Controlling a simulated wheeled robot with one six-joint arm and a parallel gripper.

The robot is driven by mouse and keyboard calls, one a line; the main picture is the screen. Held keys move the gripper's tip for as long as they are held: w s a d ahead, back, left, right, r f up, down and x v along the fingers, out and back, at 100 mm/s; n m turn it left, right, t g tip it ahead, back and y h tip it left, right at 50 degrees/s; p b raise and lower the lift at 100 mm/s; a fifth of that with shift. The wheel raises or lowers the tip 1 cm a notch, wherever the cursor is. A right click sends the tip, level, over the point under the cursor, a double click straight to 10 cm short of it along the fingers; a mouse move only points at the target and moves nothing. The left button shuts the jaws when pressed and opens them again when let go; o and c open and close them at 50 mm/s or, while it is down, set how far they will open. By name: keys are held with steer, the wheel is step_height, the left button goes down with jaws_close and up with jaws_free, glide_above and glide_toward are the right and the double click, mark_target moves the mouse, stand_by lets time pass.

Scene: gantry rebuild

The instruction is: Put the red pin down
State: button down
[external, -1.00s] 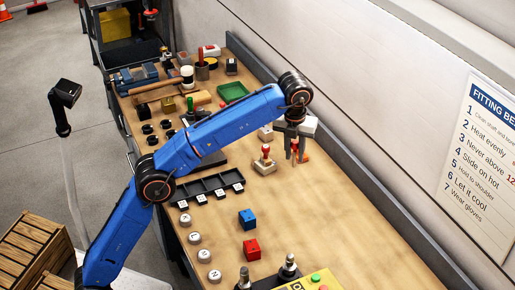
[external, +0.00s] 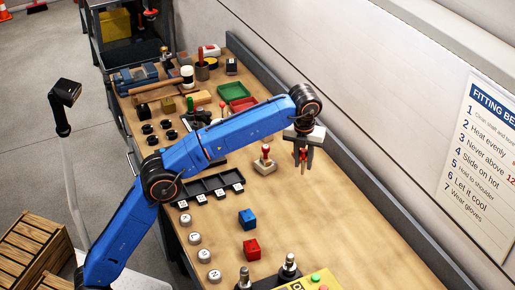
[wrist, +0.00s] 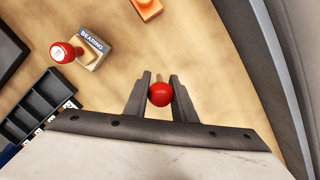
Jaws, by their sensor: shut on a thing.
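The red pin (external: 303,154) is upright between the fingers of my gripper (external: 303,160), over the bare right part of the bench. In the wrist view its round red head (wrist: 160,94) sits between the two fingertips (wrist: 160,98), which are shut on it. The fingers and head hide most of the pin, and I cannot tell whether its lower end touches the bench.
A red-knobbed stamp on a block marked BEARING (wrist: 92,48) stands left of my gripper; it also shows outside (external: 264,161). An orange piece (wrist: 147,8) lies beyond. A black compartment tray (external: 210,185) and blue (external: 247,219) and red (external: 251,249) cubes are nearer. Bare bench surrounds the gripper.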

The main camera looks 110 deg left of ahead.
mark_target(303, 152)
steer(key=shift+f, duration=1.85)
steer(key=shift+f, duration=0.1)
steer(key=c, duration=1.5)
jaws_free()
steer(key=r, duration=0.7)
steer(key=shift+d, duration=0.4)
steer(key=shift+d+r, duration=0.1)
steer(key=shift+r, duration=0.25)
